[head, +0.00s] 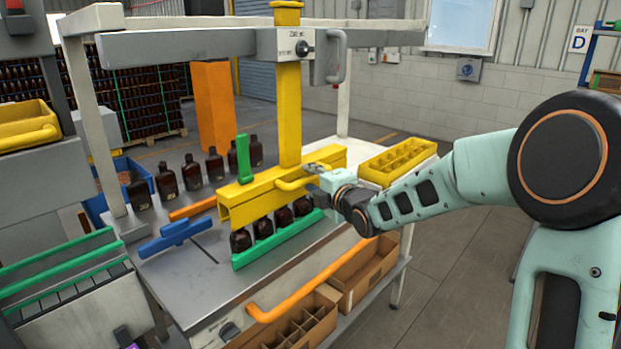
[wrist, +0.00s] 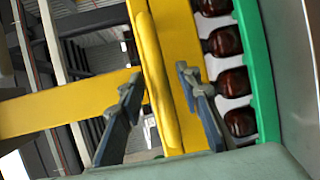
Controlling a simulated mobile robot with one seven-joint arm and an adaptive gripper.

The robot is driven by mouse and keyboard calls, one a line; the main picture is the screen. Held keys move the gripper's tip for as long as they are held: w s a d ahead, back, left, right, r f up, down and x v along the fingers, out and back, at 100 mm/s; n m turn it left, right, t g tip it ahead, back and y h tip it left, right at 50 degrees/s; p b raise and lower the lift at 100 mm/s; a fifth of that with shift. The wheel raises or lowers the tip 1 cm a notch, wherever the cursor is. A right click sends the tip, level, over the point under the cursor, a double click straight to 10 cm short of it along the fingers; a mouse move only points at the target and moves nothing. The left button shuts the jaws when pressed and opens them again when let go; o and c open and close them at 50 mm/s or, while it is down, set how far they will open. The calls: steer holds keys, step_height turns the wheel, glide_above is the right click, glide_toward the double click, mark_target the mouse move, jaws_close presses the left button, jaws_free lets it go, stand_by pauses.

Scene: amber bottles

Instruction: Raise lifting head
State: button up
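The lifting head (head: 235,208) is a yellow beam on a yellow upright post (head: 289,115), with a yellow handle (head: 292,185) on its front. It sits low, directly over a row of amber bottles (head: 263,228) behind a green rail (head: 275,242). My gripper (head: 316,172) is at the handle's right end. In the wrist view, the gripper (wrist: 158,74) has its two fingers apart, one on each side of the yellow handle bar (wrist: 152,75). A gap shows by the right finger; contact at the left finger is unclear.
A grey crossbar (head: 190,47) with a clamp block (head: 297,55) spans above. More bottles (head: 215,165) stand behind the head. A blue handle (head: 178,236) and orange bar (head: 310,285) lie left and in front. A yellow crate (head: 397,160) sits right; floor at right is clear.

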steer(key=shift+w+a+f, duration=0.1)
steer(key=shift+w+a, duration=0.1)
steer(key=shift+w, duration=0.1)
jaws_close()
